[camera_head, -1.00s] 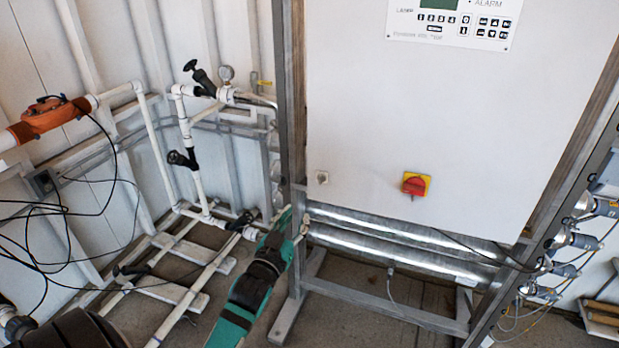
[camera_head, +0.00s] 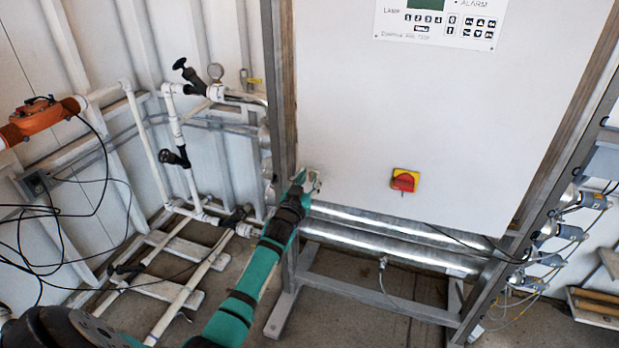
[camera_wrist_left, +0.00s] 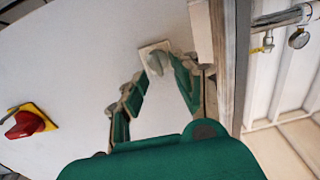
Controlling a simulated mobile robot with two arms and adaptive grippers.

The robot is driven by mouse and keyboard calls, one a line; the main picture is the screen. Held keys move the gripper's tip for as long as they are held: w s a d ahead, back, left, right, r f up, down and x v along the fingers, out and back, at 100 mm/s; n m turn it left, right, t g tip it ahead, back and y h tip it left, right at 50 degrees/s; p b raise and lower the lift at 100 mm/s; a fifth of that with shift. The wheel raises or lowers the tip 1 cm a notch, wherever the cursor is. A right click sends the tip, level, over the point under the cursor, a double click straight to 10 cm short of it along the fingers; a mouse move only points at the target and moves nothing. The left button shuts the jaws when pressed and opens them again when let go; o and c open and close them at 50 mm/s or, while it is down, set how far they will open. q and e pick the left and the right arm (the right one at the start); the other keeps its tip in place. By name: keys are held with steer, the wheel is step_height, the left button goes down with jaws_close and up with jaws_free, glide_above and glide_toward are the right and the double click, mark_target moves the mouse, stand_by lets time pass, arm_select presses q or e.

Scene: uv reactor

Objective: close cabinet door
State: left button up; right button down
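The cabinet door (camera_head: 345,110) is a large white panel with a keypad at its top and a red and yellow switch (camera_head: 405,181). I cannot tell whether it is fully shut. A small pale square latch (camera_wrist_left: 155,50) sits near its lower left edge, mostly hidden by my gripper in the head view. My left gripper (camera_head: 309,180) is at that lower left corner. In the left wrist view, its green fingers (camera_wrist_left: 157,72) are spread apart, with the right fingertip overlapping the latch. Contact is unclear. My right gripper is in neither view.
A metal frame post (camera_head: 281,90) stands just left of the door. White pipes with black valves (camera_head: 175,157) stand farther left. Shiny horizontal tubes (camera_head: 400,245) run below the door. Cables and connectors (camera_head: 560,235) hang on the right post.

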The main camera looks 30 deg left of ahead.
arm_select(q)
steer(key=shift+w+a, duration=0.15)
steer(key=shift+w, duration=0.3)
jaws_close()
